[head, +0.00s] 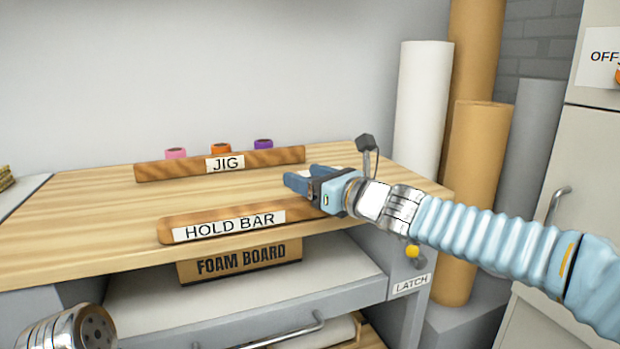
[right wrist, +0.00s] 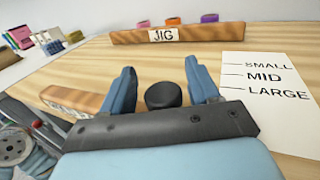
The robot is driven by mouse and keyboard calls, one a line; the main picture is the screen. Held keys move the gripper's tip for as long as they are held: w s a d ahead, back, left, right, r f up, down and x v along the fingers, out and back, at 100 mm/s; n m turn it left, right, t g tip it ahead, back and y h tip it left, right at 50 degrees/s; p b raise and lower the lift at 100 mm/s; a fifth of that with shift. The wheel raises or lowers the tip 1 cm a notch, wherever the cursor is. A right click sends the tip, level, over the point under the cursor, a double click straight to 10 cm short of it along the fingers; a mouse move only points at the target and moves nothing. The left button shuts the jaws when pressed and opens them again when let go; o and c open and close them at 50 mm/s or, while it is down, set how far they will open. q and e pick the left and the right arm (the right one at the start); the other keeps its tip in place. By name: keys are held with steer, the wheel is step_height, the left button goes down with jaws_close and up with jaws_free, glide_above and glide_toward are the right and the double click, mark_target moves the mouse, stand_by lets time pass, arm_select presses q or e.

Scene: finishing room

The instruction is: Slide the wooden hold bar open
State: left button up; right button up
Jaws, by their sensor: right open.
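The wooden hold bar (head: 292,214) lies along the front of the wooden table top, with a white HOLD BAR label on its front face. In the right wrist view, part of the bar (right wrist: 72,98) shows at left, running behind my gripper. My right gripper (head: 305,182) is open at the bar's right end, in front of that end in the head view. In the right wrist view a black round knob (right wrist: 163,95) stands between the open fingers (right wrist: 163,85). Whether the fingers touch it, I cannot tell.
A wooden JIG bar (head: 272,158) lies at the back, with pink, orange and purple rolls behind it. A SMALL, MID, LARGE sheet (right wrist: 270,95) lies right of my gripper. A FOAM BOARD box (head: 240,262) sits below the table top. Tall rolls (head: 424,100) stand at right.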

steer(key=v, duration=1.3)
steer(key=shift+s+d, duration=0.25)
steer(key=shift+d, duration=0.05)
